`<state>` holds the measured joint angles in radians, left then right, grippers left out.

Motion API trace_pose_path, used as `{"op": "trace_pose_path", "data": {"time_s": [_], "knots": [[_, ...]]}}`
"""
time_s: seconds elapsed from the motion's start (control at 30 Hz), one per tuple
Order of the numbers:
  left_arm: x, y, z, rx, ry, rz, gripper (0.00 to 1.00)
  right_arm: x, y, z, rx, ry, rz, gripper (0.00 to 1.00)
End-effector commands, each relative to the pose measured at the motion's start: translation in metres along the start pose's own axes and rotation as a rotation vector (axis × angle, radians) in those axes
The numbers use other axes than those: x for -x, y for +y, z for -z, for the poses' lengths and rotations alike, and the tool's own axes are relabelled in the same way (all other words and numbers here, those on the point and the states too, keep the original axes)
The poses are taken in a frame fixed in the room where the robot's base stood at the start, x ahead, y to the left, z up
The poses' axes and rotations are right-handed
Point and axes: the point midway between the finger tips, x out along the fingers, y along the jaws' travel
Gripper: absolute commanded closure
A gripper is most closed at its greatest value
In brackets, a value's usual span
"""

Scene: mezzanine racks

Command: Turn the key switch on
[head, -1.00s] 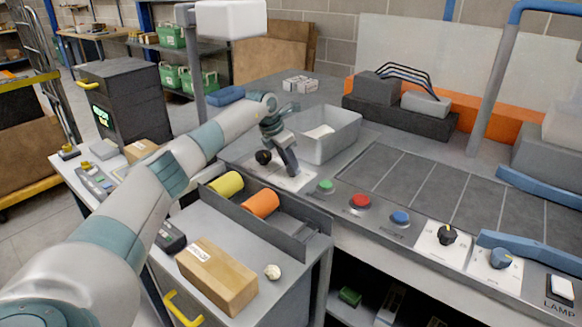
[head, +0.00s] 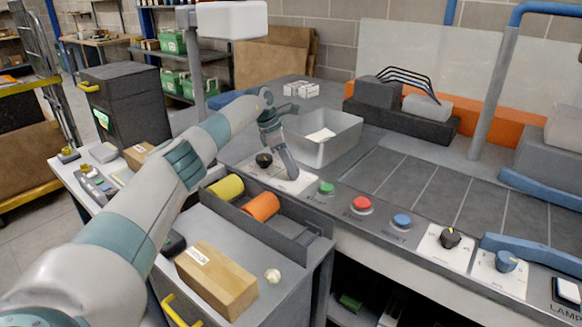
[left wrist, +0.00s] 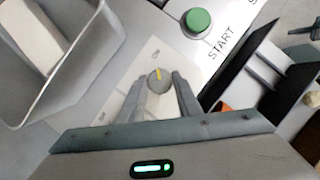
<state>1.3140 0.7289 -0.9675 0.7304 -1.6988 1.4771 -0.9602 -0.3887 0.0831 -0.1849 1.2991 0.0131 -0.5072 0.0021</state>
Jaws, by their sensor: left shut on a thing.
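In the left wrist view a round grey key switch (left wrist: 159,80) with a yellow mark sits on a white plate. Its mark points nearly straight up in that picture. My left gripper (left wrist: 160,92) is shut on this knob, one finger on each side. A black round knob (head: 264,160) stands at the plate's left part. My right gripper is not in view.
A grey bin (head: 345,148) stands just behind the plate. Green (head: 327,188), red (head: 362,204) and blue (head: 402,220) buttons run along the console to the right, then black (head: 450,238) and blue (head: 507,261) rotary knobs.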

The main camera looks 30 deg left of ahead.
Motion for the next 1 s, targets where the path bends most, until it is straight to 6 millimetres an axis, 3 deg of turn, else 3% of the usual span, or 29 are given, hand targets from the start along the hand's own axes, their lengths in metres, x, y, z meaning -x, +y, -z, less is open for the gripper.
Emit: {"op": "trace_pose_path", "data": {"time_s": [0.17,0.2,0.27,0.67,0.87,1.0], "knots": [[0.001,0.001,0.0,0.0,0.0,-0.003,0.92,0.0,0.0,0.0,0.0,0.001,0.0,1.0],[0.001,0.001,0.0,0.0,0.0,-0.003,0.6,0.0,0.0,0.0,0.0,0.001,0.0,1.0],[0.001,0.001,0.0,0.0,0.0,-0.003,0.51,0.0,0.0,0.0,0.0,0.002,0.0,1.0],[0.004,0.0,0.0,0.0,0.0,-0.002,0.51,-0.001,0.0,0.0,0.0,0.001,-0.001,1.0],[0.021,0.001,0.0,-0.001,-0.001,-0.004,0.51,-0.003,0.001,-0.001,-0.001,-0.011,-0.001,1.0],[0.042,0.001,0.0,0.0,-0.002,-0.004,0.51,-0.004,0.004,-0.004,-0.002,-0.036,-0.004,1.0]]}}
